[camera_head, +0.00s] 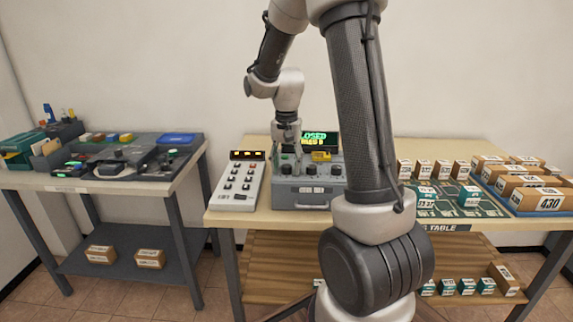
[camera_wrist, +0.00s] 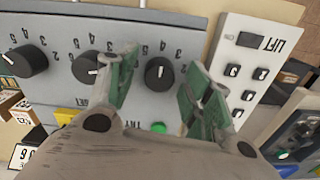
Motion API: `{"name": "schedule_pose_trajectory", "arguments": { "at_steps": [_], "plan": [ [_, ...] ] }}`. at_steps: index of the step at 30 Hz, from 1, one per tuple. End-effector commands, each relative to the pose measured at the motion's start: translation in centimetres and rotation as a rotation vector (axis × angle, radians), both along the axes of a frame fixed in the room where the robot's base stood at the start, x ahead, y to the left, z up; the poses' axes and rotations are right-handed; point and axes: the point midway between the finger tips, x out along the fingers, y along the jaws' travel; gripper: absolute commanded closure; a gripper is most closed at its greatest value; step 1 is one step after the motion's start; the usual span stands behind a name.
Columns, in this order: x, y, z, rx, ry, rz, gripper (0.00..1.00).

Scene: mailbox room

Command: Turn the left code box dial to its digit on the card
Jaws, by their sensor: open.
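The grey code box (camera_head: 300,193) stands on the table and has a row of three black dials with digits around them. In the wrist view its left dial (camera_wrist: 158,74) is at the right of the row, with the middle dial (camera_wrist: 86,67) and the right dial (camera_wrist: 27,61) beside it. My gripper (camera_wrist: 160,82) is open, its green-padded fingers on either side of the left dial with visible gaps. In the head view my gripper (camera_head: 287,140) is above the box's left part. I cannot make out a card with digits for the dials.
A white keypad labelled LIFT (camera_wrist: 255,72) stands close beside the box; it is left of it in the head view (camera_head: 240,183). A green-lettered display (camera_head: 320,140) is behind the box. Numbered parcels (camera_head: 540,199) fill the table's right side. Another table (camera_head: 80,186) stands left.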

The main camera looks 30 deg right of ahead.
Motion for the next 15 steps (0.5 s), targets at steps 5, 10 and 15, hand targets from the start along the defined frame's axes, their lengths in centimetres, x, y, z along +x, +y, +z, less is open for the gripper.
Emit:
{"name": "schedule_pose_trajectory", "arguments": {
  "at_steps": [5, 10, 15],
  "plan": [
    [-0.01, 0.01, -0.03, 0.000, 0.000, 0.000, 0.49],
    [-0.01, 0.00, -0.01, 0.000, 0.000, 0.000, 0.75],
    [-0.01, 0.00, 0.00, 0.000, 0.000, 0.000, 0.96]
  ]
}}
